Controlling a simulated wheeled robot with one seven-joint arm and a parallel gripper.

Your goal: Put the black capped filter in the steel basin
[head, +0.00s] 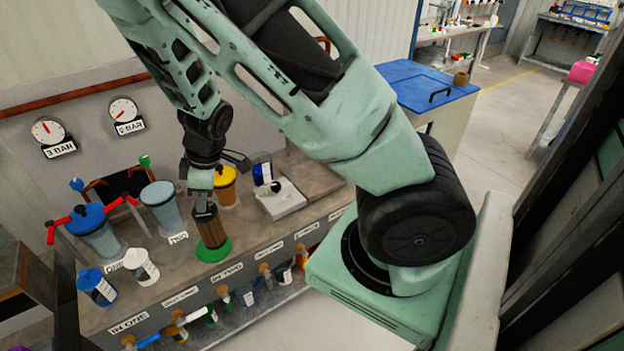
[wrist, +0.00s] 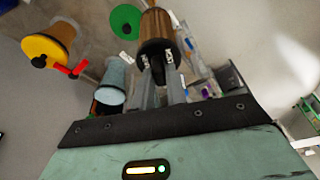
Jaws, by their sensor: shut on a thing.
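My gripper (head: 203,190) points down over the bench, shut on the black capped filter (head: 210,227). The filter is a brown ribbed cylinder hanging roughly upright below the fingers. In the wrist view, my gripper (wrist: 158,64) has its two fingers at the black cap end of the filter (wrist: 159,28). A green disc (head: 214,252) lies on the bench under the filter in the head view. Whether the filter's lower end touches it is unclear. I cannot clearly make out a steel basin in either view.
A yellow-topped housing (head: 225,186) stands behind the filter. Clear housings (head: 162,208), one with a blue cap and red handles (head: 92,228), stand left. A pale box (head: 280,200) sits to the right. Labelled valves line the bench front.

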